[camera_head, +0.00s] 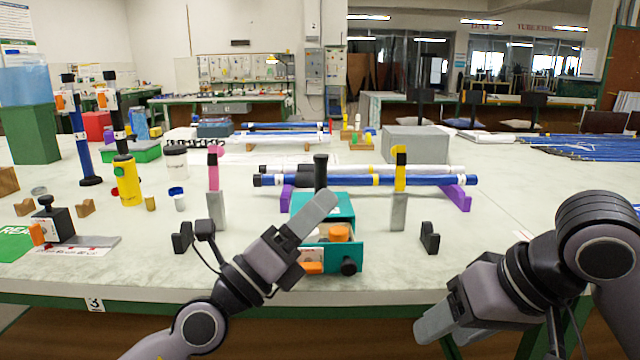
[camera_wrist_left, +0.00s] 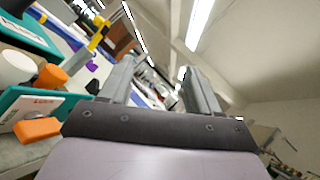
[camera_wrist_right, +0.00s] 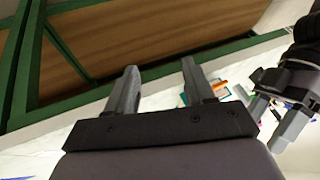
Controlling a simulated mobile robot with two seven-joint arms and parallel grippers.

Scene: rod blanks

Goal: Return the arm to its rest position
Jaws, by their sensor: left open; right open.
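My left gripper (camera_head: 316,208) is open and empty. In the head view its fingers point up and right across the front of a teal box (camera_head: 340,207). The left wrist view shows its two fingers apart (camera_wrist_left: 160,85) with nothing between them. My right gripper (camera_head: 432,322) is open and empty, low at the table's front edge at the right. The right wrist view shows its fingers apart (camera_wrist_right: 162,85), with the green table frame (camera_wrist_right: 150,68) behind. Part of the left gripper shows at that view's right side.
The teal box holds orange and white items; its back is partly hidden. Behind it, blue rods (camera_head: 415,180) lie on purple supports (camera_head: 460,197). Black brackets (camera_head: 429,238) and grey posts (camera_head: 398,211) stand nearby. A yellow bottle (camera_head: 127,180) stands left. The table front right is clear.

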